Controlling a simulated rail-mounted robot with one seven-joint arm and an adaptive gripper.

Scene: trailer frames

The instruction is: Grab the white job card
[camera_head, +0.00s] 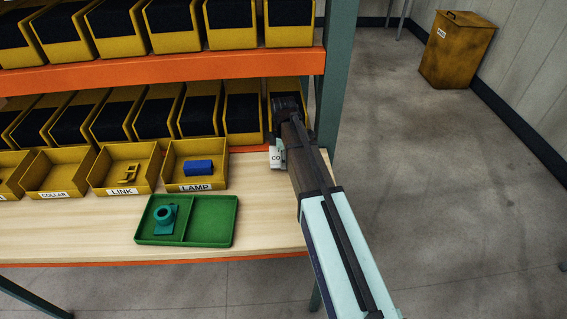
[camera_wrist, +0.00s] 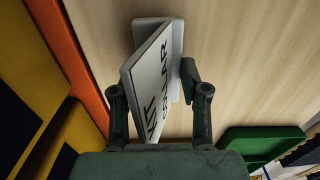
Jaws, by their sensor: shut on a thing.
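The white job card (camera_head: 276,158) is at the right end of the wooden bench, below the end of my arm. In the wrist view the card (camera_wrist: 150,72) is a folded, tent-like white piece with dark lettering that reads "KIT" and "COLLAR", partly hidden. My gripper (camera_wrist: 156,88) is shut on it, one finger at each side. In the head view my gripper (camera_head: 281,145) is mostly hidden by my arm. I cannot tell whether the card touches the bench.
A green two-compartment tray (camera_head: 210,244) holds a teal ringed part (camera_head: 165,216) in its left compartment. Behind it stand yellow bins: LAMP (camera_head: 215,152) with a blue block, LINK (camera_head: 98,180) with a yellow part, COLLAR (camera_head: 35,180) apparently empty. An orange shelf edge (camera_head: 160,71) runs above.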

